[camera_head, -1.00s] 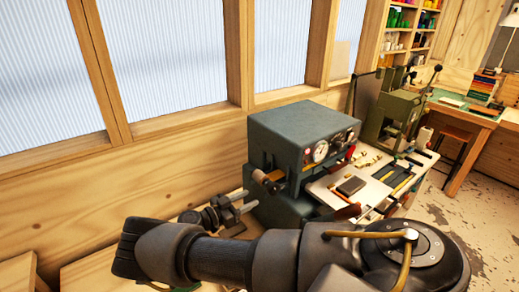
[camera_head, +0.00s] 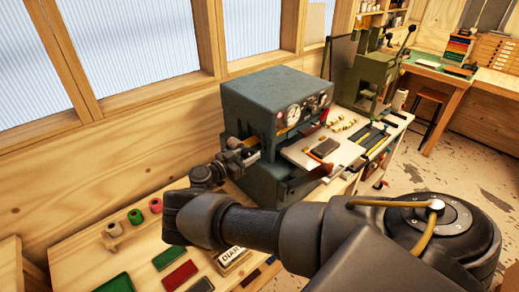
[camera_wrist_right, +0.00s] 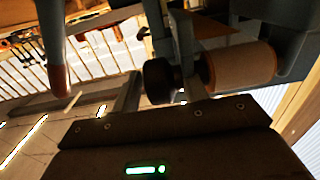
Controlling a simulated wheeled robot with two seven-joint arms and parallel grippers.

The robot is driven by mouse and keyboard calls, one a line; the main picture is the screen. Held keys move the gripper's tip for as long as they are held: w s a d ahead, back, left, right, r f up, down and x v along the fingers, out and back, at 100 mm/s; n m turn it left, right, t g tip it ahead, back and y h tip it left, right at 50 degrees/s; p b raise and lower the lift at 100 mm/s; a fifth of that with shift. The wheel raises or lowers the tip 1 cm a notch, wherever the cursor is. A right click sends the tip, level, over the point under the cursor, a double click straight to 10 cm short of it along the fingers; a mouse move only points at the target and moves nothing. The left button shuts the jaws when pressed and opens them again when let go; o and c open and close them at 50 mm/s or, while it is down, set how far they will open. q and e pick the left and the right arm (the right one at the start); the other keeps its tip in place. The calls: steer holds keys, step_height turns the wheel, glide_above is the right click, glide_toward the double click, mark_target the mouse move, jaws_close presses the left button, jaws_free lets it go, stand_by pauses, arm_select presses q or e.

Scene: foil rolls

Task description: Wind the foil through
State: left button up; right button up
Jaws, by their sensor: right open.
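The grey-green press (camera_head: 275,95) stands on the bench against the wall, with round gauges on its front. A copper-coloured foil roll (camera_head: 232,142) sticks out of its left side, partly covered by my right gripper (camera_head: 240,157). In the right wrist view the foil roll (camera_wrist_right: 243,66) lies across the upper right, with a dark round knob (camera_wrist_right: 158,80) at its end. My right gripper (camera_wrist_right: 155,82) is open, its fingers around or just beside the knob; I cannot tell if they touch it. My left gripper is not in view.
Small pink (camera_head: 155,205) and green (camera_head: 135,216) rolls stand on the wooden bench at lower left, near green and red pads (camera_head: 180,274). A white work surface (camera_head: 310,150) with tools lies before the press. A green hand press (camera_head: 365,75) stands beyond.

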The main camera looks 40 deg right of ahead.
steer(key=shift+w, duration=0.1)
steer(key=shift+c, duration=1.4)
jaws_close()
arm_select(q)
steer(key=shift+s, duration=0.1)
arm_select(e)
steer(key=shift+r+y, duration=0.1)
steer(key=shift+y, duration=0.2)
